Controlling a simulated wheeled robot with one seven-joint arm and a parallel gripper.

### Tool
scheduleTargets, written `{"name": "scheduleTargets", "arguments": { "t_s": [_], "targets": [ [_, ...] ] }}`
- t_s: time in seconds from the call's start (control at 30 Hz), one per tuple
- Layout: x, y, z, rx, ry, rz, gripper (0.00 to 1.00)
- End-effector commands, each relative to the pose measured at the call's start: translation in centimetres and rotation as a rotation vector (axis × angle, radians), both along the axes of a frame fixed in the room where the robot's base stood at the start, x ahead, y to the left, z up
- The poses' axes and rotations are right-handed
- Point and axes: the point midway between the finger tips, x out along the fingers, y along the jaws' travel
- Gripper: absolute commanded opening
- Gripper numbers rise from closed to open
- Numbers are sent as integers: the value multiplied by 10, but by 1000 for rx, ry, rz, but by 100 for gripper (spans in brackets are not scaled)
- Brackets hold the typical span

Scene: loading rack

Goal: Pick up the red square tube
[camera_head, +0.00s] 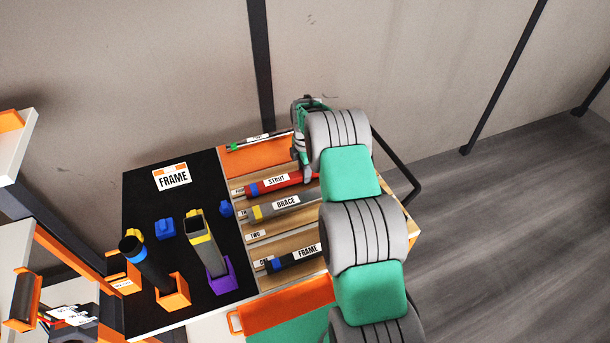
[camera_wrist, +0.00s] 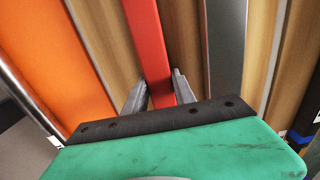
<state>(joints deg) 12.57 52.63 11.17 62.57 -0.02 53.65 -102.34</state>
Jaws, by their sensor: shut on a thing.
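The red square tube (camera_head: 286,183) lies in a slot of the wooden rack, with a blue end at its left and a white STRUT label on it. My gripper (camera_head: 308,178) is at the tube's right part, and my arm hides the tube's right end. In the wrist view, the red tube (camera_wrist: 149,45) runs between the two grey fingers of my gripper (camera_wrist: 160,92), which are shut on it. The tube still appears level with the rack; I cannot tell whether it is lifted.
A grey BRACE tube (camera_head: 282,206) and a black FRAME tube (camera_head: 295,258) lie in nearby slots. An orange strip (camera_head: 257,155) is behind. The black board (camera_head: 150,205) at left carries upright tubes in orange and purple holders. A dark rail (camera_head: 411,185) stands at right.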

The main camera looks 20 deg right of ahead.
Motion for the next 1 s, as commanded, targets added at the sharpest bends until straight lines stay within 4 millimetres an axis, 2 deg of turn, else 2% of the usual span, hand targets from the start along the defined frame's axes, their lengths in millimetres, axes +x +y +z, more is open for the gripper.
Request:
{"name": "scheduleTargets", "arguments": {
  "t_s": [0.37,0.47,0.57,0.67,0.8,1.0],
  "targets": [
    [2,0,6,-1,-4,0,0],
    [2,-1,16,-1,-6,0,0],
    [2,-1,34,-2,-8,0,0],
    [-15,9,53,-2,-7,2,0],
    [-42,24,90,-2,-9,2,0],
    [-88,48,111,-1,-5,2,0]
  ]
}}
